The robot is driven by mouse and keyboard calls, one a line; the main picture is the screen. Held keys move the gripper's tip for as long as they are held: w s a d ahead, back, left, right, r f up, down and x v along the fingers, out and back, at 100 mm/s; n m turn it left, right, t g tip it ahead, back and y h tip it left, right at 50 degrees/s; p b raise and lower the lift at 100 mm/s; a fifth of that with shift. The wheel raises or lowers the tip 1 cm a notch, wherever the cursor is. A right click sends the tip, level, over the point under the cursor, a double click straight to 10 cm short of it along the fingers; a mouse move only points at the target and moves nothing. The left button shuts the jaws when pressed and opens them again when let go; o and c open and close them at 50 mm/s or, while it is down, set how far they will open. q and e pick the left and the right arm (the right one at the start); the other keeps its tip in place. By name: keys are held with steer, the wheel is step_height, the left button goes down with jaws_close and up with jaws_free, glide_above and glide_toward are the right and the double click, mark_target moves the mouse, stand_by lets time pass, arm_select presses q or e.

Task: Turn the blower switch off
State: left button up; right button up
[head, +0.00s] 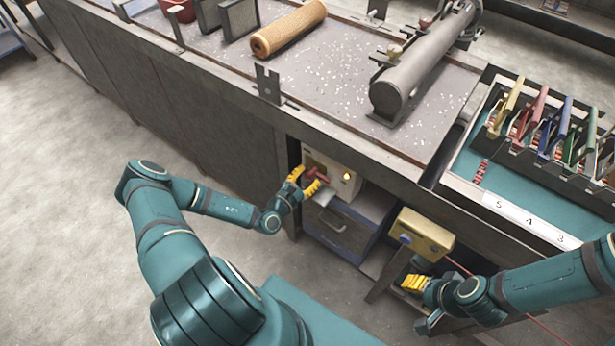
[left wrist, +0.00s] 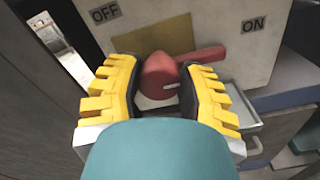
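The blower switch (left wrist: 160,76) is a red rotary knob with a lever, on a pale box front (head: 341,184). Its lever points right, towards the ON label (left wrist: 254,24); the OFF label (left wrist: 105,12) is at upper left. A small yellow light (head: 347,177) glows on the box. The switch also shows in the head view (head: 317,174). My left gripper (left wrist: 162,84) has its yellow fingers apart, one on each side of the knob; I cannot tell whether they touch it. My right gripper (head: 413,283) is low, beside a yellow box; its finger gap is unclear.
The box sits under the workbench edge (head: 340,143), above a grey drawer unit (head: 340,226). The yellow box (head: 424,233) with a blue button is to the right. A tan mesh tube (head: 288,28) and a grey cylinder (head: 420,72) lie on the bench. A clamp rack (head: 545,130) stands at right.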

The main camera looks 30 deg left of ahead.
arm_select(q)
steer(key=c, duration=0.3)
steer(key=shift+r+n+p, duration=0.1)
steer(key=shift+n+p, duration=0.25)
steer(key=shift+n, duration=0.05)
steer(key=shift+r+n+p, duration=0.1)
steer(key=shift+n+p, duration=0.8)
steer(key=shift+n, duration=0.3)
steer(key=shift+n+p, duration=0.45)
steer(key=shift+n, duration=0.45)
steer(key=n, duration=0.2)
steer(key=shift+a+n+p, duration=0.1)
steer(key=shift+n+p, duration=0.3)
steer(key=n, duration=0.4)
steer(key=shift+w+a, duration=0.1)
steer(key=n, duration=0.6)
steer(key=shift+a, duration=0.1)
